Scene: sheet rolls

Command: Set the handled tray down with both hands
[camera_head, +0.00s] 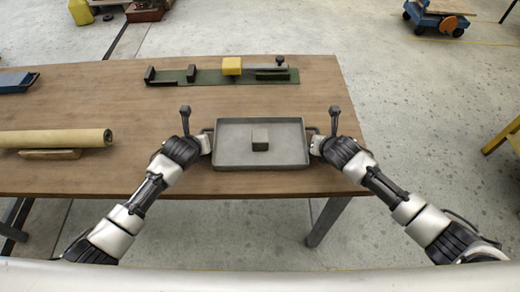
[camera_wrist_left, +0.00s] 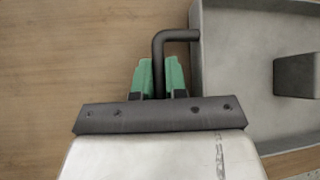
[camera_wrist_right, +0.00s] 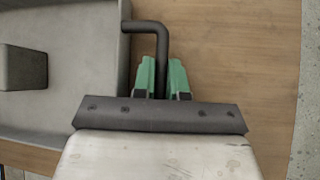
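The grey handled tray (camera_head: 230,152) is level over the front right part of the wooden table. A small dark grey block (camera_head: 260,140) lies in its middle. I cannot tell whether the tray's underside touches the tabletop. My left gripper (camera_head: 207,138) is at the left handle; in the left wrist view its green fingers (camera_wrist_left: 159,80) are shut on the dark bent handle bar (camera_wrist_left: 175,36). My right gripper (camera_head: 317,140) is at the right handle; in the right wrist view its green fingers (camera_wrist_right: 162,80) are shut on that handle bar (camera_wrist_right: 147,27).
The wooden table (camera_head: 110,95) has free room left of the tray. A green board (camera_head: 210,78) with a yellow block (camera_head: 232,65) lies behind the tray. A beige roll (camera_head: 55,138) lies at the left on a wooden support. A blue item (camera_head: 15,82) sits at the far left.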

